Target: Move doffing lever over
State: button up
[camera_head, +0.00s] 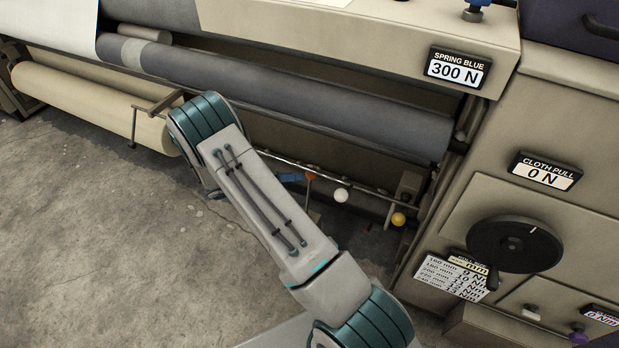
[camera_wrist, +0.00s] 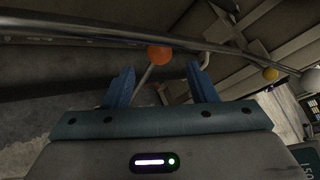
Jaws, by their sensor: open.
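Three ball-topped levers show under the loom's rolls. The orange-knobbed lever (camera_head: 310,176) is nearest my gripper, the white-knobbed lever (camera_head: 341,195) is to its right, and the yellow-knobbed lever (camera_head: 398,219) is farther right. I cannot tell from labels which is the doffing lever. My gripper (camera_wrist: 162,78) is open, with blue fingers apart. In the wrist view the orange knob (camera_wrist: 159,54) shows just beyond the fingertips, its thin rod seen between the fingers; contact is not visible. In the head view my arm hides most of the gripper.
A long metal bar (camera_wrist: 100,32) crosses close beyond the fingers. A dark cloth roll (camera_head: 290,95) lies above, a beige roll (camera_head: 90,105) at left. A black handwheel (camera_head: 515,243) and signs "300 N" (camera_head: 458,69) and "0 N" (camera_head: 545,171) are at right. The concrete floor (camera_head: 90,240) is clear.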

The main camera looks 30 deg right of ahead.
aim_at(310, 175)
jog(key=b+x, duration=0.1)
jog(key=x, duration=0.6)
jog(key=shift+d+f+b, duration=0.1)
jog(key=shift+d+b, duration=0.05)
jog(key=shift+b, duration=0.2)
grip_shut()
